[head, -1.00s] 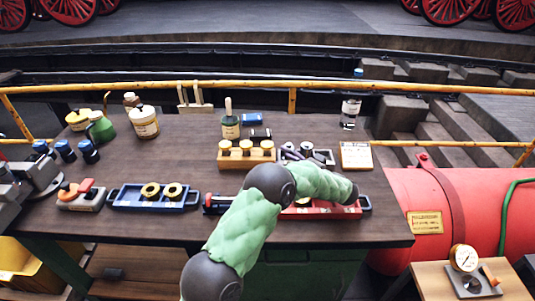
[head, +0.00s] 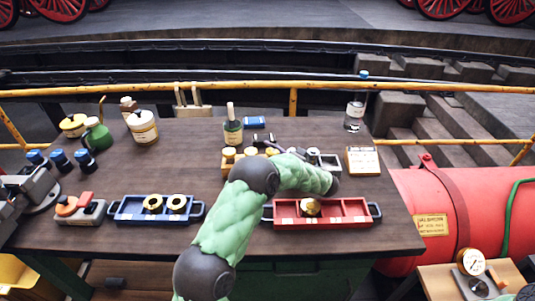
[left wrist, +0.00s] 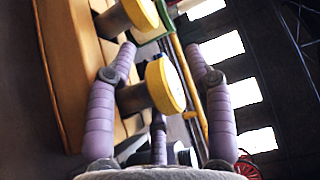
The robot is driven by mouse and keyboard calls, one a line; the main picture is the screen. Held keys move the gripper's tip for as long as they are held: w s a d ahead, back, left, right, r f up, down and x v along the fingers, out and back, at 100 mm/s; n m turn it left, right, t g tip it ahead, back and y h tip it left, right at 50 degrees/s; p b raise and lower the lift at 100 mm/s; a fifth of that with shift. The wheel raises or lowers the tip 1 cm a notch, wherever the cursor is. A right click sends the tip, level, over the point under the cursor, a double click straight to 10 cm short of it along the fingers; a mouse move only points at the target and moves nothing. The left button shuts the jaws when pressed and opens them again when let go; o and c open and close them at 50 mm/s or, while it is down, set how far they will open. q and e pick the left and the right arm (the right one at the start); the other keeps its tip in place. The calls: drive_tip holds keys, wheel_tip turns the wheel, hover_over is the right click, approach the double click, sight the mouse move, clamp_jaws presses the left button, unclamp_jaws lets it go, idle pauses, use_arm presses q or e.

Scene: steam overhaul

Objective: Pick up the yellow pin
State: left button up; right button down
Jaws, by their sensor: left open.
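The yellow-topped pins stand in a wooden block (head: 226,165) at the middle of the bench. My left gripper (head: 273,149) is at the block's right end, mostly hidden behind my forearm. In the left wrist view the open purple fingers (left wrist: 162,53) stand on either side of a yellow-headed pin (left wrist: 165,84), with gaps showing. A second pin (left wrist: 140,14) is beyond it. Both are in the block (left wrist: 75,75). My right gripper is not seen.
A red tray (head: 340,212) with a brass part and a blue tray (head: 132,211) with two brass rings lie at the front. A clear bottle (head: 355,110) stands at the back right.

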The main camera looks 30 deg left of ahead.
use_arm(q)
drive_tip(key=shift+w+a, duration=0.2)
drive_tip(key=shift+a, duration=0.8)
drive_tip(key=shift+d, duration=0.15)
drive_tip(key=shift+c, duration=1.4)
clamp_jaws()
drive_tip(key=shift+r, duration=0.1)
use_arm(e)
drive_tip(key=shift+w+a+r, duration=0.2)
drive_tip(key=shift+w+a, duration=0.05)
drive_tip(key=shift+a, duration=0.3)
